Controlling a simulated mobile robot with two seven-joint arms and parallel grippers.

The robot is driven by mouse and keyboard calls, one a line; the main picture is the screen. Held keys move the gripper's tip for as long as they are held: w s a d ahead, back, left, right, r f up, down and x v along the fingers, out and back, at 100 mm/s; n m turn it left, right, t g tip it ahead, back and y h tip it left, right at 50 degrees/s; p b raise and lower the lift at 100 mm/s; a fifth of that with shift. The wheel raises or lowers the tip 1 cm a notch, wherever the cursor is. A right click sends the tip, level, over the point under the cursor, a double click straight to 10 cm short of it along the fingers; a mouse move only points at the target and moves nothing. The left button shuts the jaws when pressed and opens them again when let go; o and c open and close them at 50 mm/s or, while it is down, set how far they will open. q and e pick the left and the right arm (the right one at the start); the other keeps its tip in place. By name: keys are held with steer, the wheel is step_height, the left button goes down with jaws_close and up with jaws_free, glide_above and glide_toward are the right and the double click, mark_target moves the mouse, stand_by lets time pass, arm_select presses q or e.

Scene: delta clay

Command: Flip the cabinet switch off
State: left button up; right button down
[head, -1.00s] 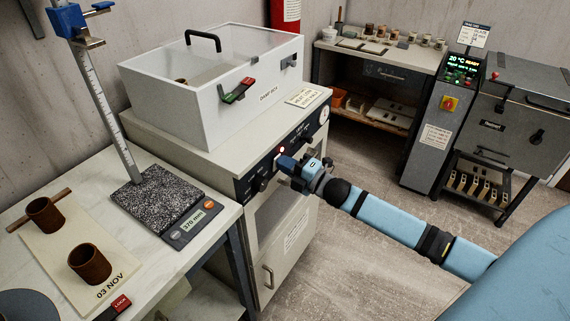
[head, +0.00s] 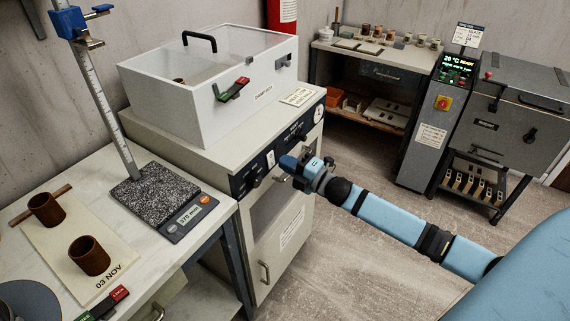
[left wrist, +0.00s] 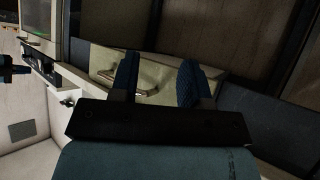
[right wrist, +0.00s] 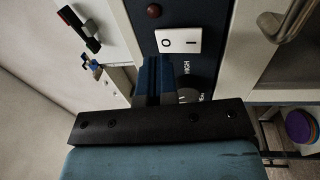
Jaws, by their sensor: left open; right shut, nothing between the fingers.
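The cabinet (head: 287,232) has a dark blue control panel on its front. Its white rocker switch (right wrist: 178,40), marked O and I, shows in the right wrist view; it also shows small in the head view (head: 271,158). A dark red lamp (right wrist: 153,11) beside the switch looks unlit. My right gripper (right wrist: 155,62) is shut and empty, its blue fingertips just short of the switch in that view. I cannot tell whether they touch the panel. In the head view this gripper (head: 287,161) is at the panel. My left gripper (left wrist: 158,75) is open and empty, seen only in its wrist view.
A white clear-lidded box (head: 205,95) stands on the cabinet. A bench (head: 135,205) at left holds a height gauge (head: 105,100) and clay cups (head: 90,257). A grey kiln (head: 520,110) stands at back right. The floor (head: 350,255) right of the cabinet is clear.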

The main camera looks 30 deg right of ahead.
arm_select(q)
steer(key=shift+s, duration=0.45)
arm_select(e)
steer(key=r+v, duration=0.2)
steer(key=v, duration=0.8)
steer(key=shift+s+d+r, duration=0.15)
steer(key=shift+s+r, duration=0.1)
steer(key=shift+s, duration=0.25)
arm_select(q)
steer(key=shift+s+d, duration=0.1)
